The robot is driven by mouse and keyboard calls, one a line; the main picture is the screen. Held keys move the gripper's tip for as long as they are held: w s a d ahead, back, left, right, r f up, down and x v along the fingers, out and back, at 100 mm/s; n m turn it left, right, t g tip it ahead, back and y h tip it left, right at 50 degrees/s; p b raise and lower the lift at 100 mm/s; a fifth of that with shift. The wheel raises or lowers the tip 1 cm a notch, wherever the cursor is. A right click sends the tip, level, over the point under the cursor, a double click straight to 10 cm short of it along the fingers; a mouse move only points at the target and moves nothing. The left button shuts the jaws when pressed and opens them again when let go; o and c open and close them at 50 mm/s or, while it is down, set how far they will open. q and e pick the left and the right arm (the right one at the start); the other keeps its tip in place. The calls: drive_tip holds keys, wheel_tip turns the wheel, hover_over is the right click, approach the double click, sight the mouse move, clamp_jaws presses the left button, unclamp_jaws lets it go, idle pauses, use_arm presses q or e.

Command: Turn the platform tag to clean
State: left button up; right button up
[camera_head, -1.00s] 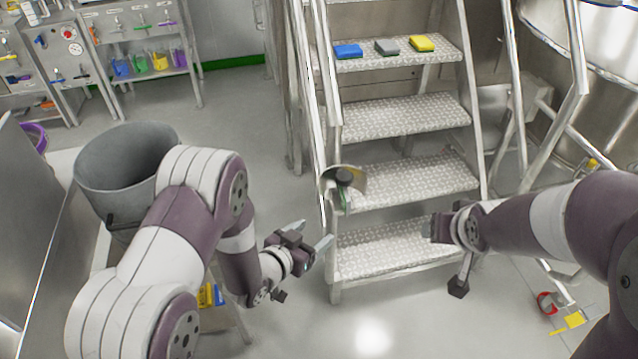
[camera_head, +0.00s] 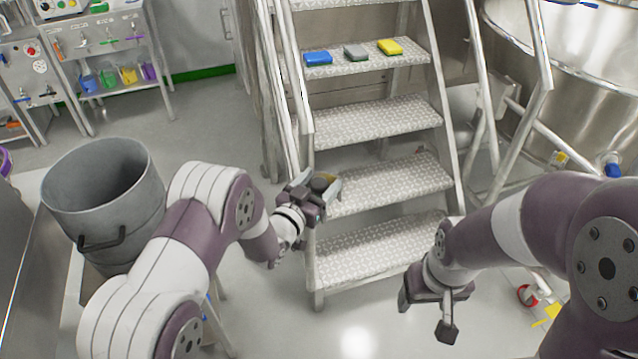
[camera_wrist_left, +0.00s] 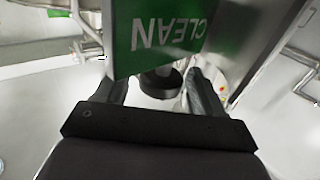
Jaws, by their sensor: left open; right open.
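The platform tag is on the left side rail of the steps. In the left wrist view its green panel (camera_wrist_left: 170,35) shows the word CLEAN upside down. A black round knob (camera_wrist_left: 160,83) sits below the panel, between the fingers of my left gripper (camera_wrist_left: 158,92). In the head view the dark knob (camera_head: 321,183) is largely covered by my left gripper (camera_head: 318,187), which is open around it. I cannot tell whether either finger touches it. My right gripper (camera_head: 428,315) is open and empty, in front of the lowest step.
A grey bucket (camera_head: 105,195) stands left of my left arm. A steel vessel (camera_head: 575,60) is at right.

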use_arm(q)
drive_tip(key=c, duration=0.9)
drive_tip(key=shift+c, duration=0.2)
